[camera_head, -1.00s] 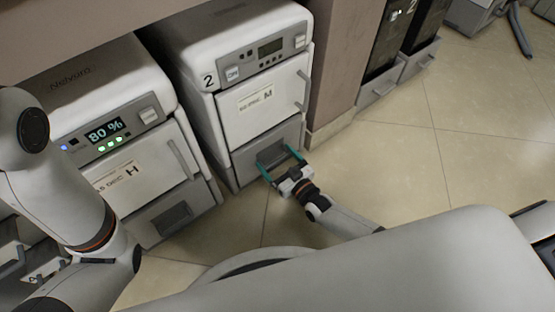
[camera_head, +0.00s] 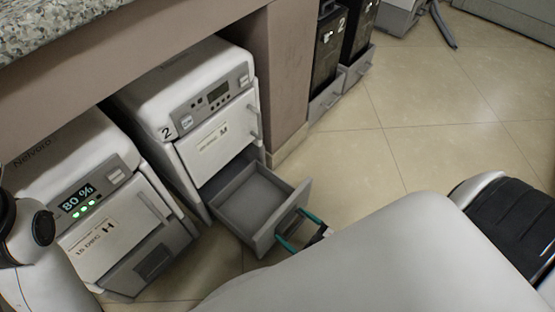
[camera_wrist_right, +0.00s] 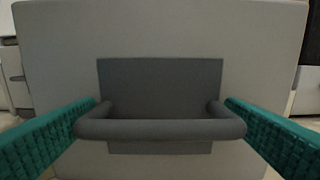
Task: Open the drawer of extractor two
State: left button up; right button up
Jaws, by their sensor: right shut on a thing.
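Extractor two (camera_head: 205,140) is the white unit marked 2 under the counter. Its grey bottom drawer (camera_head: 245,192) is pulled well out and looks empty inside. My right gripper (camera_head: 298,228) is at the drawer's front, with its teal fingers on the handle. In the right wrist view the dark bar handle (camera_wrist_right: 160,129) lies between the two teal fingers, against the grey drawer front (camera_wrist_right: 160,30). My right gripper is shut on the handle.
A similar extractor (camera_head: 105,215) marked H, reading 80 %, stands to the left with its bottom drawer closed. Dark bins (camera_head: 331,50) stand beyond the brown wall panel (camera_head: 287,75).

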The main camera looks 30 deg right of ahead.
jog(key=shift+v, duration=1.55)
jog(key=o, duration=1.1)
jog(key=shift+s, duration=0.1)
